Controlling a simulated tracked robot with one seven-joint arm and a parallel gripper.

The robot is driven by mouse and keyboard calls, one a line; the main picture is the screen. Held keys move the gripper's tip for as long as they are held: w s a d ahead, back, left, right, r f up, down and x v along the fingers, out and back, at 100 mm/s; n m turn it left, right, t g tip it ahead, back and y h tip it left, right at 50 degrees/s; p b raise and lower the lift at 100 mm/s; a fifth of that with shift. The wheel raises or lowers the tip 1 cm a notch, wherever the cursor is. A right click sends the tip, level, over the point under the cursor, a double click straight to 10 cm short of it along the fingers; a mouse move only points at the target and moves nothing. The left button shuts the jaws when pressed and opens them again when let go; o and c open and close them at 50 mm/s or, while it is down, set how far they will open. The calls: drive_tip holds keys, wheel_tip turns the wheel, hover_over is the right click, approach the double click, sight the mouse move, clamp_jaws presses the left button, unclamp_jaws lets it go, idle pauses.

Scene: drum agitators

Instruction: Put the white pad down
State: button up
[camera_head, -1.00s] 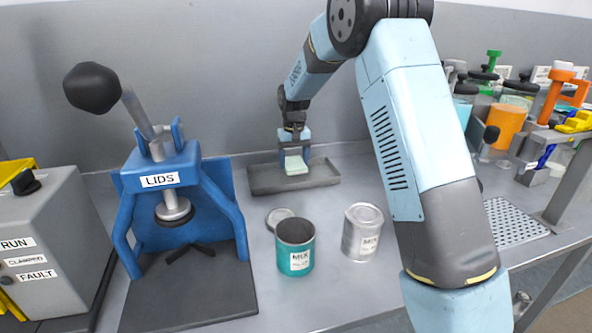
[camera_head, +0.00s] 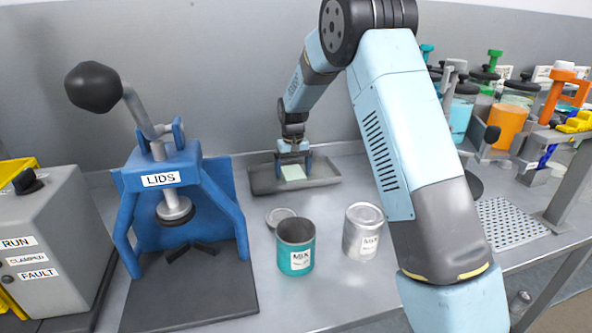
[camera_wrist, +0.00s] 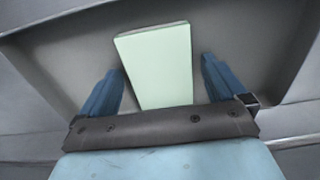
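The white pad (camera_head: 293,173), pale greenish white and flat, lies in the shallow grey tray (camera_head: 325,183) at the back of the bench. In the wrist view the pad (camera_wrist: 158,60) shows between my two blue fingers, with a gap on each side. My gripper (camera_head: 294,166) is open and points down over the tray, with its fingers on either side of the pad. The pad's near end is hidden behind the gripper's dark bar in the wrist view.
An open teal MIX can (camera_head: 297,260), a closed silver can (camera_head: 361,240) and a loose lid (camera_head: 280,215) stand in front of the tray. A blue LIDS press (camera_head: 160,180) is at left. A perforated plate (camera_head: 510,222) and several jars are at right.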

sight(294, 173)
drive_tip(key=shift+r, duration=0.1)
wheel_tip(294, 173, up, 12)
idle(0.7)
drive_tip(key=s+d+r+m+t, duration=0.1)
drive_tip(key=s+d+r, duration=0.55)
drive_tip(key=s, duration=0.35)
drive_tip(key=s+d+r+t, duration=0.2)
drive_tip(key=s+d+r, duration=0.3)
drive_tip(key=s+r, duration=0.35)
drive_tip(key=s+d+f+t, duration=0.1)
drive_tip(key=s+d, duration=0.2)
drive_tip(key=s, duration=0.9)
drive_tip(key=s+d+f+m+t, duration=0.1)
drive_tip(key=s+d, duration=0.3)
drive_tip(key=s, duration=0.8)
drive_tip(key=shift+s+d+f+t, duration=0.25)
drive_tip(key=shift+d+f+t, duration=0.05)
drive_tip(key=shift+f, duration=0.35)
